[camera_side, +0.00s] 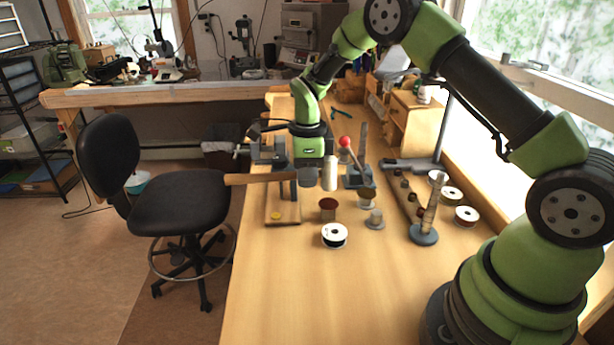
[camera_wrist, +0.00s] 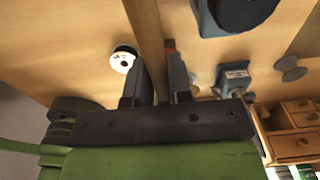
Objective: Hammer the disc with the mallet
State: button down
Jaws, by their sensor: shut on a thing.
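The mallet has a brown wooden handle (camera_side: 250,179), which lies nearly level in the side view. A grey and pale block that looks like its head (camera_side: 329,173) is at the right end. My gripper (camera_side: 289,186) is shut on the handle, holding the mallet above the bench. In the wrist view the handle (camera_wrist: 146,35) runs up between the two dark fingers of my gripper (camera_wrist: 160,78). The small yellow disc (camera_side: 276,216) lies on a wooden board (camera_side: 291,220), below the handle and apart from it. I cannot make out the disc in the wrist view.
A black-and-white spool (camera_side: 334,235) stands right of the board; it also shows in the wrist view (camera_wrist: 123,59). A brown spool (camera_side: 328,209), more spools and a dark-based post (camera_side: 424,234) stand further right. The front of the bench (camera_side: 300,300) is clear.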

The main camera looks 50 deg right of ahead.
jog(key=shift+d+r, duration=0.15)
jog(key=shift+r, duration=0.45)
jog(key=shift+d+r, duration=0.15)
jog(key=shift+r, duration=0.4)
notch_tip(320, 180, down, 6)
jog(key=shift+s+f, duration=0.1)
jog(key=shift+f, duration=0.05)
jog(key=shift+r, duration=2)
jog(key=shift+r, duration=0.1)
notch_tip(320, 180, up, 6)
jog(key=shift+f, duration=0.1)
jog(key=shift+a, duration=0.1)
